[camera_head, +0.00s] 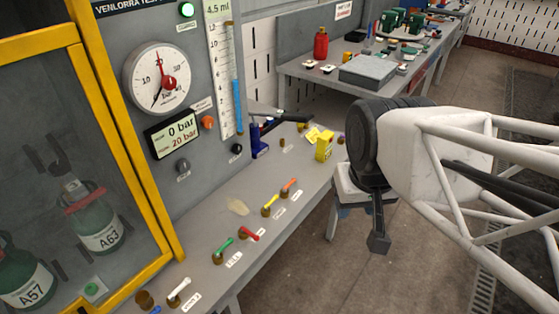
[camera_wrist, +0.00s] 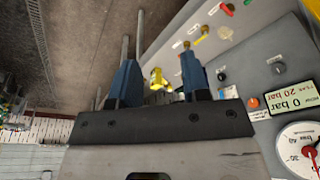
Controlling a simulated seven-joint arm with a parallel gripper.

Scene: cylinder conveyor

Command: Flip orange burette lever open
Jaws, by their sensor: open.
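In the head view the orange lever (camera_head: 289,186) sits on a small brass valve on the grey bench, at the far end of a row of coloured levers. The burette (camera_head: 238,105), a scaled tube with blue liquid, is on the panel above. My gripper (camera_wrist: 157,58) is open, its two blue fingers apart with nothing between them. In the wrist view the orange lever cannot be made out clearly near the right fingertip.
Yellow (camera_head: 270,204), red (camera_head: 249,234), green (camera_head: 222,245) and white (camera_head: 179,290) levers line the bench nearer the camera. A gauge (camera_head: 158,79) and knobs stick out of the panel.

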